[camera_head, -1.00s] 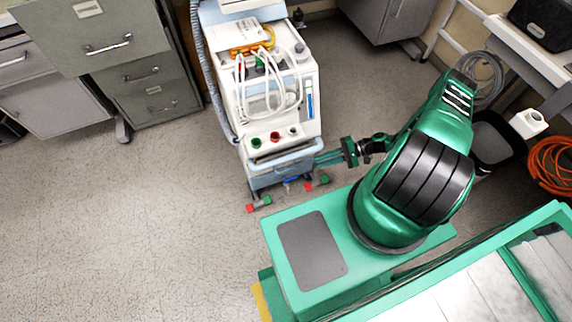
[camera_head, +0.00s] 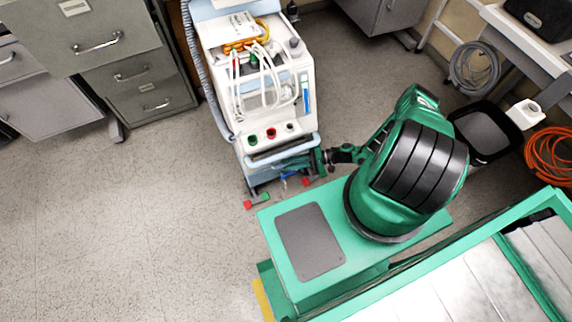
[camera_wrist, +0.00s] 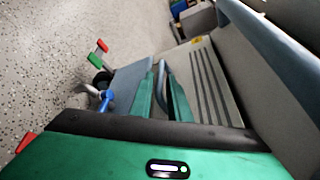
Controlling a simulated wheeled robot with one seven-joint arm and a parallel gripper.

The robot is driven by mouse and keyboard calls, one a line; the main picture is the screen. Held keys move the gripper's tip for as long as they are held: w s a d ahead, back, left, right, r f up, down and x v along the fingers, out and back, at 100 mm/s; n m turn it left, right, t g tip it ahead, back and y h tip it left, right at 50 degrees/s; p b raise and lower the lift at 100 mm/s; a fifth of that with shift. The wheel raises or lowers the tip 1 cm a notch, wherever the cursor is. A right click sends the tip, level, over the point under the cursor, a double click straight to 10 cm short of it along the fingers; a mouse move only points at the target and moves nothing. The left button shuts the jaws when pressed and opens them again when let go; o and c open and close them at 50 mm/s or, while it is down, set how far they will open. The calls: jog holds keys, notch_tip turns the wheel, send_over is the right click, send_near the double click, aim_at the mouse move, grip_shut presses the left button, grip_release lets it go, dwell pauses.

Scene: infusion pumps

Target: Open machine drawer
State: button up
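The white and blue machine (camera_head: 262,90) stands upright left of my arm in the head view. A light-blue bar (camera_head: 283,152) runs along its lower front, with a blue-grey drawer front (camera_head: 254,171) below. The drawer front also shows in the wrist view (camera_wrist: 130,78), with a thin curved blue-grey handle (camera_wrist: 163,72) beside it. My gripper (camera_head: 298,163) is low at the machine's front, partly hidden under the bar. In the wrist view my gripper (camera_wrist: 162,88) has its two green fingers apart, with the handle's end between or just beyond them. Contact cannot be told.
The machine's castors have red and green parts (camera_head: 258,201). A grey slotted panel (camera_wrist: 207,80) and a thick blue bar (camera_wrist: 262,45) lie close on the right in the wrist view. Filing cabinets (camera_head: 140,80) stand at left. The floor at front left is clear.

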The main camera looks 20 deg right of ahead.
jog(key=shift+x, duration=0.8)
jog(key=shift+c, duration=0.2)
grip_shut()
jog(key=shift+s, duration=0.1)
jog(key=shift+d, duration=0.1)
